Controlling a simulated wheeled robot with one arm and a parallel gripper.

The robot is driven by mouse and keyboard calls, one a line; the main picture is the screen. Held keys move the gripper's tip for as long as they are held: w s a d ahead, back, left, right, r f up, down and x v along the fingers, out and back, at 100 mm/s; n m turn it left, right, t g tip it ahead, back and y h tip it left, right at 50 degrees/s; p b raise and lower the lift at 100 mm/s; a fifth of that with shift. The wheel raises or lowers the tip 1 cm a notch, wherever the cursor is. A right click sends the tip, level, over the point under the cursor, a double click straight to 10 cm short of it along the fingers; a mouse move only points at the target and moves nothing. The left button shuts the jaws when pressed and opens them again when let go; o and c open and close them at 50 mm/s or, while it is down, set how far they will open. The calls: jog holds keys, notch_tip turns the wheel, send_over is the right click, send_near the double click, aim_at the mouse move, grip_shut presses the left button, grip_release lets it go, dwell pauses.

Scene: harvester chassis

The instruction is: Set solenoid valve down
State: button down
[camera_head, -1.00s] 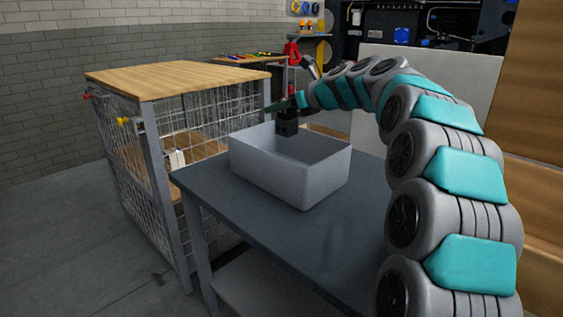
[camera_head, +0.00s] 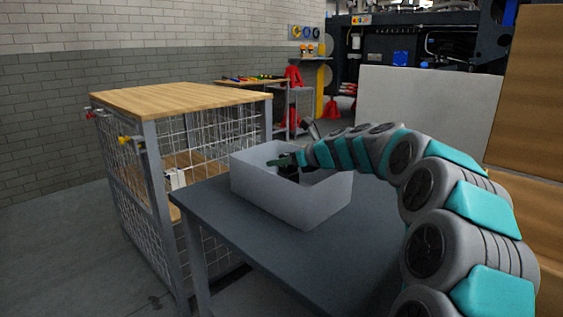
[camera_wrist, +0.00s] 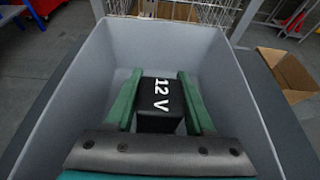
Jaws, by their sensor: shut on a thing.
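The solenoid valve (camera_wrist: 158,97) is a black block marked "12 V" in white. In the wrist view it sits between the two green fingers of my gripper (camera_wrist: 160,92), which is shut on it. The valve is down inside a grey open bin (camera_head: 290,203), near the bin's middle. In the head view my gripper (camera_head: 290,163) reaches over the bin's rim. The valve is mostly hidden there behind the front wall. I cannot tell whether the valve's underside touches the bin floor.
The bin stands on a dark grey table (camera_head: 225,215). A wire-mesh cage cart with a wooden top (camera_head: 180,98) stands to the left. An open cardboard box (camera_wrist: 288,75) shows beside the bin in the wrist view. A pale panel (camera_head: 430,105) stands behind my arm.

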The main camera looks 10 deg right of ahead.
jog(key=shift+f, duration=0.55)
jog(key=shift+c, duration=1.4)
grip_release()
jog(key=shift+r, duration=0.2)
jog(key=v, duration=1.2)
jog(key=shift+r, duration=0.25)
